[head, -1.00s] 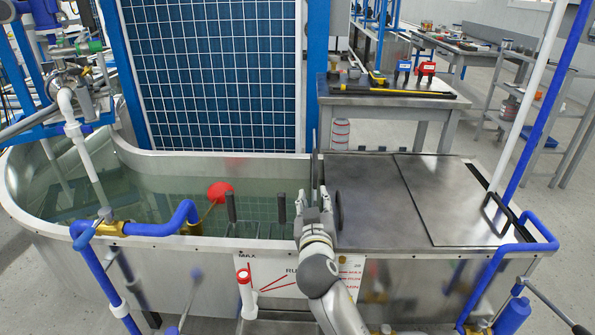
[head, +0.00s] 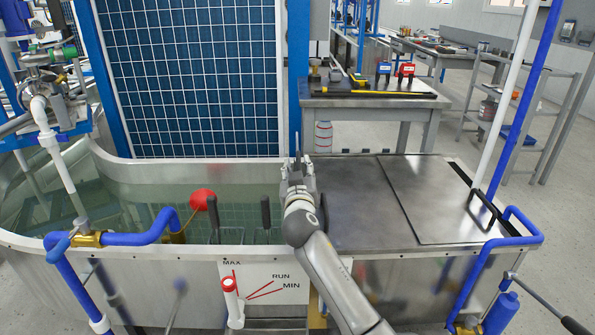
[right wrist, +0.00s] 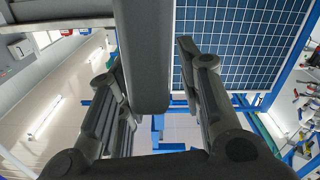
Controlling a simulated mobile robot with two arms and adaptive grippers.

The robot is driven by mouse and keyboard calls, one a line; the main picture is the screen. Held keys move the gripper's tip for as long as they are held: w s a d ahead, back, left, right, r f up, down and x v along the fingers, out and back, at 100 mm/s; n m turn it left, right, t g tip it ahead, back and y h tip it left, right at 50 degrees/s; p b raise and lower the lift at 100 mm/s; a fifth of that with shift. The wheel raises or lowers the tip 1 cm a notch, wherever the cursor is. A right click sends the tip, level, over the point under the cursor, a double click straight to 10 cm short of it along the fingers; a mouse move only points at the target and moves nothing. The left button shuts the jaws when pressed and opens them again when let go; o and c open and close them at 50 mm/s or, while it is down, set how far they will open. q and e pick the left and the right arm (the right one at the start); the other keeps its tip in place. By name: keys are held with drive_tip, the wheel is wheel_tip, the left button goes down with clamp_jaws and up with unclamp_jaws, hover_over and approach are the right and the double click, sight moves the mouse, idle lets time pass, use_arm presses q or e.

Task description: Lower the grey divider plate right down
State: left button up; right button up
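The grey divider plate (head: 297,146) shows edge-on as a thin dark upright strip at the boundary between the open water and the covered part of the tank (head: 120,245). My right gripper (head: 298,172) is at the plate, pointing away from me, and hides much of it. In the right wrist view, a broad grey bar, which looks like the plate (right wrist: 145,60), runs between the two spread fingers (right wrist: 160,100). A gap shows beside the right-hand finger, so the gripper looks open around it. The plate's lower part is hidden. My left gripper is not in view.
Steel covers (head: 435,195) lie right of the plate. Left are two dark upright handles (head: 265,211), a red float (head: 203,199) and blue pipes (head: 140,238). A MAX/RUN/MIN sign (head: 265,285) and a red-capped white tube (head: 230,290) are in front.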

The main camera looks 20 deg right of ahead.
drive_tip(key=shift+w+d, duration=0.1)
drive_tip(key=shift+w, duration=0.1)
drive_tip(key=shift+s, duration=0.1)
clamp_jaws()
